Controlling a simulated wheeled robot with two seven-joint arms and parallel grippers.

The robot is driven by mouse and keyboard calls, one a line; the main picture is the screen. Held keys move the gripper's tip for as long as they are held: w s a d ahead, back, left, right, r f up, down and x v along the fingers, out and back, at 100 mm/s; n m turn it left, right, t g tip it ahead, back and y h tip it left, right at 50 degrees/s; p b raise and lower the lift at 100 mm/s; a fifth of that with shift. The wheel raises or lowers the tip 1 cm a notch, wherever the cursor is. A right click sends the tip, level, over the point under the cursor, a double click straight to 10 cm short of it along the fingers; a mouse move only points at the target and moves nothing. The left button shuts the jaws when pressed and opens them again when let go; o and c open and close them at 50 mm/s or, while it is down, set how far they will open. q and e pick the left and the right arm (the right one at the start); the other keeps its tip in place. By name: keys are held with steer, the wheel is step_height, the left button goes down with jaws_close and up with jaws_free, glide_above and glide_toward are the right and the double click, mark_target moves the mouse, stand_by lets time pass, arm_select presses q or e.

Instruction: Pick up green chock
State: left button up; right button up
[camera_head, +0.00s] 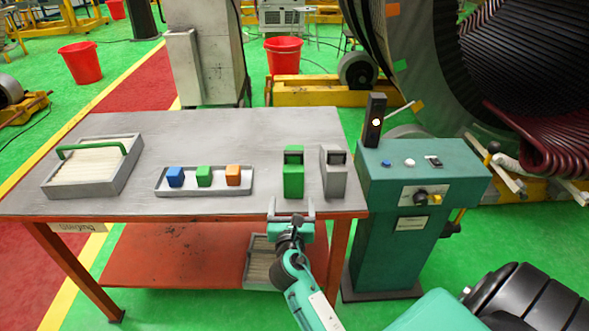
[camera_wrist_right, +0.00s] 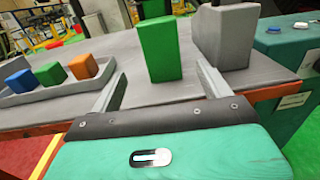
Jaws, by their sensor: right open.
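The green chock (camera_head: 293,180) is a tall green block with a dark opening near its top, standing upright near the table's front edge. In the right wrist view the green chock (camera_wrist_right: 162,52) stands ahead, framed between the two fingers. My right gripper (camera_head: 291,207) is open and empty at the table's front edge, just short of the chock. Its two grey fingers also show in the wrist view (camera_wrist_right: 160,84), spread wide and pointing toward the chock. My left gripper is not in view.
A grey chock (camera_head: 334,175) stands close to the right of the green one. A grey tray (camera_head: 203,192) with blue, green and orange cubes lies left. A box with a green handle (camera_head: 92,190) sits at far left. A green control console (camera_head: 420,175) adjoins the table's right side.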

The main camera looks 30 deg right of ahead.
mark_target(292, 184)
steer(key=x, duration=0.8)
steer(key=shift+w+p, duration=0.1)
steer(key=shift+p, duration=0.3)
steer(key=x, duration=0.4)
steer(key=shift+w+d+r+p, duration=0.15)
steer(key=shift+w+d+p, duration=0.15)
steer(key=shift+p, duration=0.1)
steer(key=shift+w+d, duration=0.15)
steer(key=shift+w, duration=0.05)
steer(key=shift+c, duration=0.7)
steer(key=c, duration=1)
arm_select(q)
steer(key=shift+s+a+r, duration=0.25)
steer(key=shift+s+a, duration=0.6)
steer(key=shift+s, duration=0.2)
